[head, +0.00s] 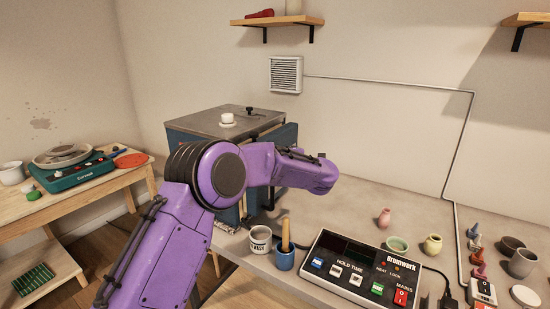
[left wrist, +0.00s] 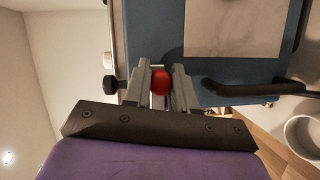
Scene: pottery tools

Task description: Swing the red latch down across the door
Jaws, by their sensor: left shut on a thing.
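The kiln (head: 195,123) is a grey-topped box at the back, with a blue door side (head: 284,136) partly covered by my left arm. In the left wrist view the blue door (left wrist: 240,72) fills the upper middle, with a pale panel on it. The red latch's round end (left wrist: 161,82) shows between the fingers of my left gripper (left wrist: 161,74), which is shut on it. The rest of the latch is hidden by the fingers. In the head view the latch and the fingertips are hidden behind my purple arm. My right gripper is in neither view.
A black bar handle (left wrist: 250,90) lies right of the fingers, and a black knob (left wrist: 112,85) left of them. On the table stand a white mug (head: 260,240), a blue cup with a wooden tool (head: 285,258) and a control box (head: 362,268). Small pots crowd the right.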

